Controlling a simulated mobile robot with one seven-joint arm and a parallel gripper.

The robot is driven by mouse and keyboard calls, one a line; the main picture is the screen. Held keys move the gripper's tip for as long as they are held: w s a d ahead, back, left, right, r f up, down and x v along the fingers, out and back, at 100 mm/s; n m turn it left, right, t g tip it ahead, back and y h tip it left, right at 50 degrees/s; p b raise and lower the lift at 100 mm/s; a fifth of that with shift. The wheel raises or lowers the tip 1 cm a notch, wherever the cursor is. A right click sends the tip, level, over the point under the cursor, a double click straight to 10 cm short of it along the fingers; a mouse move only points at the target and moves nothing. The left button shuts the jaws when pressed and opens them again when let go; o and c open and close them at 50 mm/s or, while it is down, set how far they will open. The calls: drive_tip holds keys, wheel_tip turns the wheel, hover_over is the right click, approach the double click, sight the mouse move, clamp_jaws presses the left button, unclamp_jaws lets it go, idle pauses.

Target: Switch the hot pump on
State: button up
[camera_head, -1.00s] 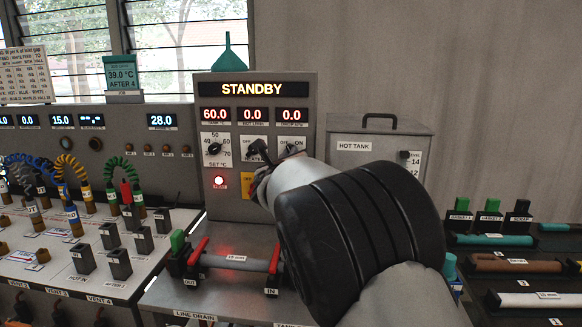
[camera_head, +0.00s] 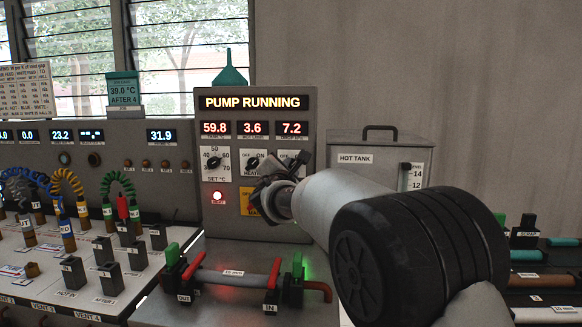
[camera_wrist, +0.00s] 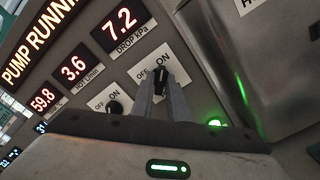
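The control panel (camera_head: 256,131) shows "PUMP RUNNING", with readouts 59.8, 3.6 and 7.2. The right-hand OFF/ON switch (camera_wrist: 159,82), under the drop readout, is a black knob with its own caption hidden. I take it as the hot pump switch. My gripper (camera_wrist: 161,84) has its two grey fingers close on either side of this knob, seemingly touching it. In the head view my gripper (camera_head: 285,178) is at the panel's right side and hides part of this switch. A green light (camera_wrist: 215,122) glows near the fingers.
A second OFF/ON switch (camera_head: 252,162) and the temperature dial (camera_head: 213,162) are to the left. The hot tank (camera_head: 350,146) stands close on the right. A pipe with red handles (camera_head: 230,277) lies below the panel.

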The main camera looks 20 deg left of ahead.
drive_tip(key=o, duration=0.4)
drive_tip(key=shift+c, duration=0.2)
drive_tip(key=v, duration=0.7)
drive_tip(key=shift+s, duration=0.1)
